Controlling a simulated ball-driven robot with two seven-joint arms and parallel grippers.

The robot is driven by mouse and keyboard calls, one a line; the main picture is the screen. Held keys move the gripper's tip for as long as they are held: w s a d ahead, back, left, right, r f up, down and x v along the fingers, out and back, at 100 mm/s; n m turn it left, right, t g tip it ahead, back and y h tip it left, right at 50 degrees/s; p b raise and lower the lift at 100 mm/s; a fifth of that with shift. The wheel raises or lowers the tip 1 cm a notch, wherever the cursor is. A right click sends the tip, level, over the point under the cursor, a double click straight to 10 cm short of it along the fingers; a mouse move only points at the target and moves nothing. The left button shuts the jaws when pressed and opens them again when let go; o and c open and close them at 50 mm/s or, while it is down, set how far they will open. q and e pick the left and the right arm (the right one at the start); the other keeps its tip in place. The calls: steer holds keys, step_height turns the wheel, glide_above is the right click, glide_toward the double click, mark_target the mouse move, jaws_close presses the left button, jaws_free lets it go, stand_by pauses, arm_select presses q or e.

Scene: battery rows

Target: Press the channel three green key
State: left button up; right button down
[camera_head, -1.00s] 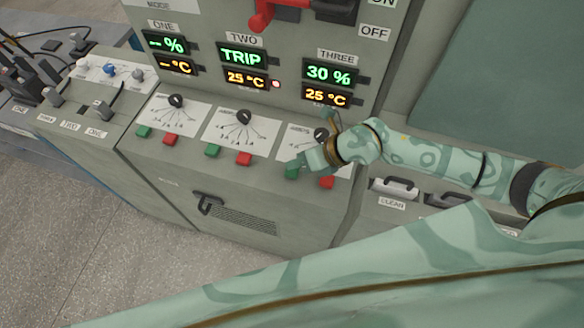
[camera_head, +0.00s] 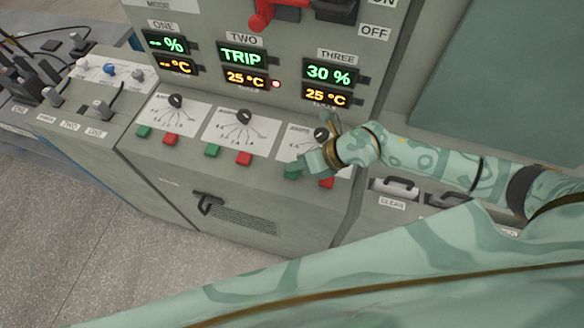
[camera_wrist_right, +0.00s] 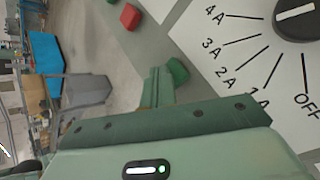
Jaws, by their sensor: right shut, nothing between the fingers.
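The channel three green key (camera_head: 291,174) sits on the sloped panel at the left of the third column, with the red key (camera_head: 327,182) to its right. My right gripper (camera_head: 301,166) is shut and empty, its tips right at the green key and partly covering it. In the right wrist view the shut fingertips (camera_wrist_right: 158,82) are beside the green key (camera_wrist_right: 177,72); I cannot tell whether they touch it. The red key (camera_wrist_right: 130,17) is farther off there. The channel three display (camera_head: 330,75) reads 30 % and 25 °C. My left gripper is out of view.
Channel two's green key (camera_head: 212,150) and red key (camera_head: 244,159) lie to the left. The channel three dial (camera_wrist_right: 297,18) stands near my right gripper. A black handle (camera_head: 208,202) sticks out of the cabinet front below.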

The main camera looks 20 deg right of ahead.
mark_target(297, 172)
steer(key=shift+f, duration=0.35)
stand_by(0.4)
steer(key=shift+r+p, duration=0.85)
steer(key=shift+p, duration=0.05)
step_height(297, 172, up, 5)
steer(key=p, duration=0.5)
steer(key=shift+r, duration=0.1)
stand_by(0.6)
